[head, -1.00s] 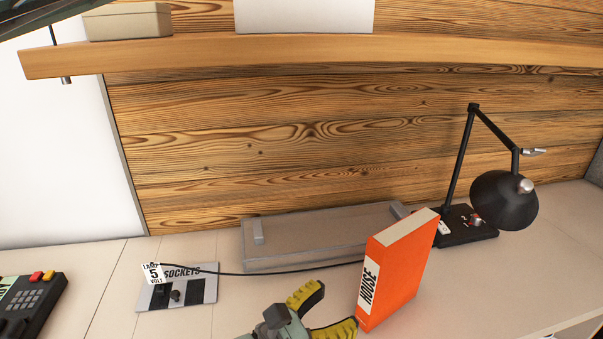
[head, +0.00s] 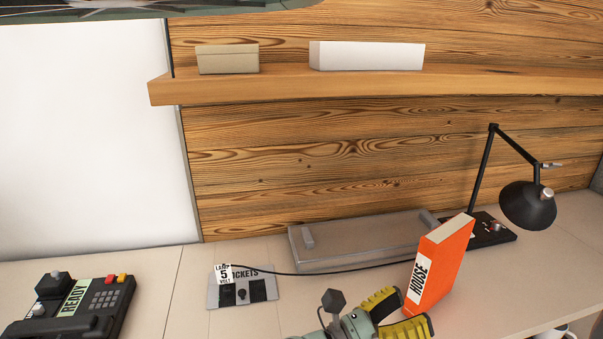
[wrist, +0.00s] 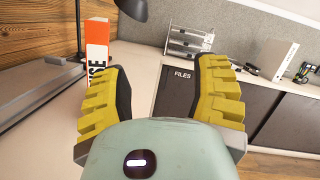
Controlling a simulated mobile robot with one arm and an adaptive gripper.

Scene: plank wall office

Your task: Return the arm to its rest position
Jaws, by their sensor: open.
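My gripper (head: 396,311) is at the bottom of the head view, with yellow ribbed fingers spread apart. It is open with nothing between the fingers. In the wrist view my gripper (wrist: 160,95) also shows both fingers wide apart. An orange book (head: 440,265) marked HOUSE stands upright on the desk (head: 200,325), just right of the fingers in the head view. The book (wrist: 97,45) is behind the left finger in the wrist view; whether they touch I cannot tell.
A black lamp (head: 527,205) stands behind the book. A grey case (head: 360,245) lies along the wall. A socket plate (head: 243,292) with a cable and a black keypad device (head: 70,305) are to the left. A shelf (head: 350,88) crosses above. A FILES box (wrist: 180,90) shows in the wrist view.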

